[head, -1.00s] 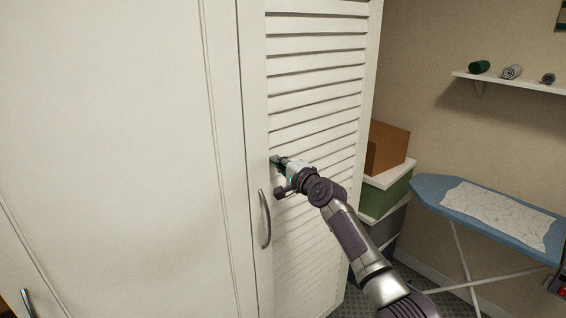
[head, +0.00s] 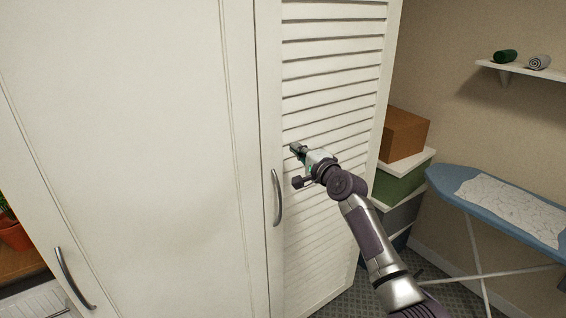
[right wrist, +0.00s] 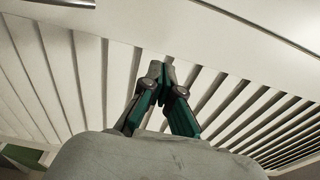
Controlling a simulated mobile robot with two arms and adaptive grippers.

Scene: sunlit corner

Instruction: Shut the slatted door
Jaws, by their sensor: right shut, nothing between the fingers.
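The white slatted door (head: 335,75) stands in the middle of the head view, right of a plain white door panel (head: 130,130). No wide gap shows between them; I cannot tell whether it is fully flush. Its curved metal handle (head: 277,198) is on its left edge. My right gripper (head: 296,149) is shut and empty, in front of the slats, above and right of the handle. In the right wrist view its fingers (right wrist: 166,75) are together against the slats (right wrist: 230,105); contact is unclear. My left gripper is out of view.
Right of the door stand stacked boxes, with a brown box (head: 405,134) on top, and an ironing board (head: 505,205). A wall shelf (head: 525,75) holds rolled towels. A plant pot (head: 14,236) shows at the far left. Patterned floor shows below the boxes.

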